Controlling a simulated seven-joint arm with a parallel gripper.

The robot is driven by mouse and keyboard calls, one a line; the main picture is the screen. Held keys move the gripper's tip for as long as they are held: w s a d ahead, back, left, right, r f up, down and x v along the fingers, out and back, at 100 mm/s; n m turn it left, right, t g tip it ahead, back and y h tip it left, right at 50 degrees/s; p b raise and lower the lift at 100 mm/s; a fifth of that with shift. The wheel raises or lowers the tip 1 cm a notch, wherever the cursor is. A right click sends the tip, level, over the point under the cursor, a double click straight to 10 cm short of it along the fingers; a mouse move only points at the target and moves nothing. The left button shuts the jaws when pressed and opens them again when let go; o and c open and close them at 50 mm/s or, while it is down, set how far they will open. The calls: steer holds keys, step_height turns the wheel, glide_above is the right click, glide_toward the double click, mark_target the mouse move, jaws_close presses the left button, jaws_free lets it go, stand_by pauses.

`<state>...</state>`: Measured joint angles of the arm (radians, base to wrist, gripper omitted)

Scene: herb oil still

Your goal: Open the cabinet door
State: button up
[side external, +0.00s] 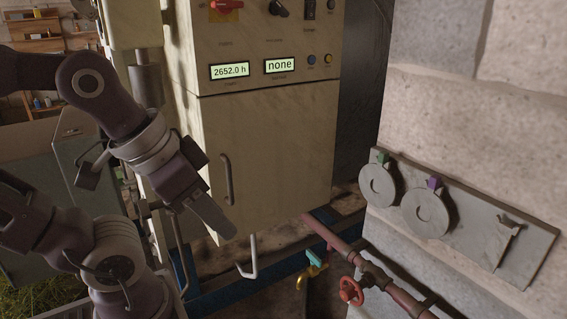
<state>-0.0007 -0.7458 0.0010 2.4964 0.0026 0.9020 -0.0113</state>
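The beige cabinet door (275,165) is the lower front panel of the control cabinet and looks shut, flush with the frame. Its dark vertical bar handle (227,180) is near the door's left edge. My gripper (217,220) is in front of the door's lower left corner, pointing down and to the right, just below and left of the handle. Its fingers overlap in this view, so their gap is hidden. I see nothing held, and I cannot tell whether the gripper touches the door.
A panel above the door carries a red switch (226,5), knobs and two displays (279,65). Pipes with a red valve wheel (351,291) and a teal-handled tap (314,258) run below right. A wall plate (528,236) with round discs is at right.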

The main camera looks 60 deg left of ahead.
steer(key=w+a+r+n+g+y, duration=0.1)
steer(key=w+a+r+n+g, duration=0.1)
steer(key=w+a+n, duration=0.35)
steer(key=n+g+y, duration=0.3)
steer(key=n+g, duration=0.2)
steer(key=n, duration=1)
glide_toward(230, 165)
steer(key=shift+m, duration=0.25)
steer(key=x, duration=0.5)
steer(key=shift+s+f, duration=0.2)
steer(key=shift+f, duration=0.05)
steer(key=x, duration=0.5)
steer(key=shift+w+a+f, duration=0.1)
steer(key=shift+a+f, duration=0.15)
steer(key=shift+f, duration=0.05)
steer(key=shift+a+f+t+y, duration=0.15)
steer(key=shift+f+t+y, duration=0.15)
steer(key=shift+f, duration=0.05)
steer(key=shift+c, duration=0.2)
jaws_close()
